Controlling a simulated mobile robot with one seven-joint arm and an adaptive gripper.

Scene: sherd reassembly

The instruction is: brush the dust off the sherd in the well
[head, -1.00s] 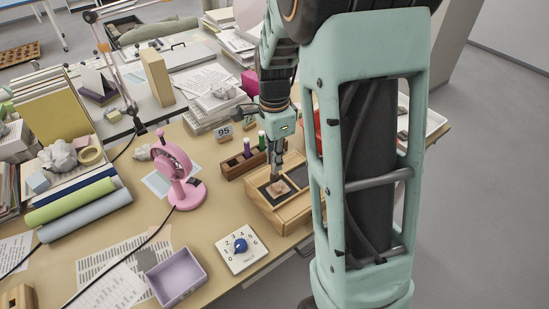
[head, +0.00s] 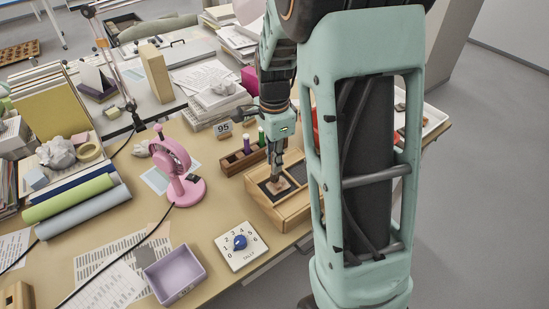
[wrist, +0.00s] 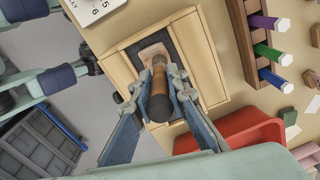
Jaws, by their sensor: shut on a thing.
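My gripper (head: 276,166) points down over a wooden stand (head: 290,210) on the desk. In the wrist view my gripper (wrist: 160,75) is shut on a brush (wrist: 159,88) with a brown handle. The brush reaches down to the pinkish-tan sherd (wrist: 150,52). The sherd lies in the dark square well (wrist: 172,47) of the stand, and it also shows in the head view (head: 281,186) below my gripper. The brush tip seems to be at the sherd; contact and any dust are too small to tell.
A wooden rack (head: 235,163) with coloured-handled tools stands behind the stand. A tally dial (head: 240,245), a pink fan (head: 181,178) and a lilac tray (head: 174,275) are to the left. A red bin (wrist: 232,130) is beside the stand.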

